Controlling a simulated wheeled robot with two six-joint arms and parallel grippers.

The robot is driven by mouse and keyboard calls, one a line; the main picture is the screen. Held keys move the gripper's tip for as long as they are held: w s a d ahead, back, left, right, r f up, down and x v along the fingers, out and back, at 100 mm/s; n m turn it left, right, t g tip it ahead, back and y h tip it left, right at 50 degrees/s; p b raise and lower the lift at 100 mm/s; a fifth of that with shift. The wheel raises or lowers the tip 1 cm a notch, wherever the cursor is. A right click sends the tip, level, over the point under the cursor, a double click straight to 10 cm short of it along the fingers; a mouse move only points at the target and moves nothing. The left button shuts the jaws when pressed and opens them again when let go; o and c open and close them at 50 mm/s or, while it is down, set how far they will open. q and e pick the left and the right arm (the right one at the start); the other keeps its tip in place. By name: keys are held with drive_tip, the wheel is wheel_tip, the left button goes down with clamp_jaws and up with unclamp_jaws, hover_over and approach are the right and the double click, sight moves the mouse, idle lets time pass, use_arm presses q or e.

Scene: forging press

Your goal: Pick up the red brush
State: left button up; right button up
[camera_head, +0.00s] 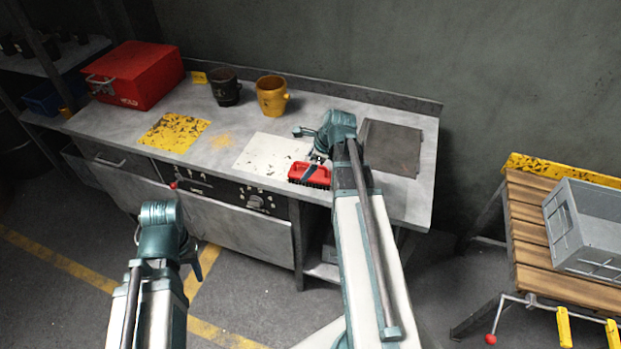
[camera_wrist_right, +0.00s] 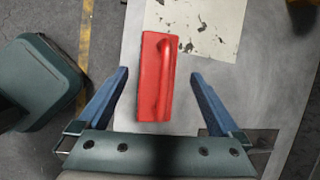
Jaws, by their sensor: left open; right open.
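The red brush (camera_head: 309,175) lies on the grey workbench near its front edge, at the front right corner of a white sheet (camera_head: 270,153). Its dark bristles show along its lower side. In the right wrist view the red brush (camera_wrist_right: 155,78) shows from above, its raised handle running lengthwise. My right gripper (camera_head: 318,160) is over the brush. It is open, with one blue finger on each side of the brush (camera_wrist_right: 158,82) and a gap to both. My left gripper (camera_head: 188,262) is in front of the bench, low at the left; its fingers are partly hidden behind its arm.
On the workbench (camera_head: 330,114) stand a red box (camera_head: 135,75), a dark mug (camera_head: 225,87) and a yellow mug (camera_head: 272,96). A yellow worn sheet (camera_head: 174,132) and a dark plate (camera_head: 392,148) lie flat. A grey crate (camera_head: 590,229) sits on a wooden table at the right.

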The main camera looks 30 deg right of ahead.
sight(304, 172)
drive_tip(key=b+x, duration=0.4)
drive_tip(key=x, duration=0.1)
drive_tip(key=shift+s+f, duration=0.1)
use_arm(q)
wheel_tip(304, 172, down, 4)
drive_tip(key=shift+f, duration=0.25)
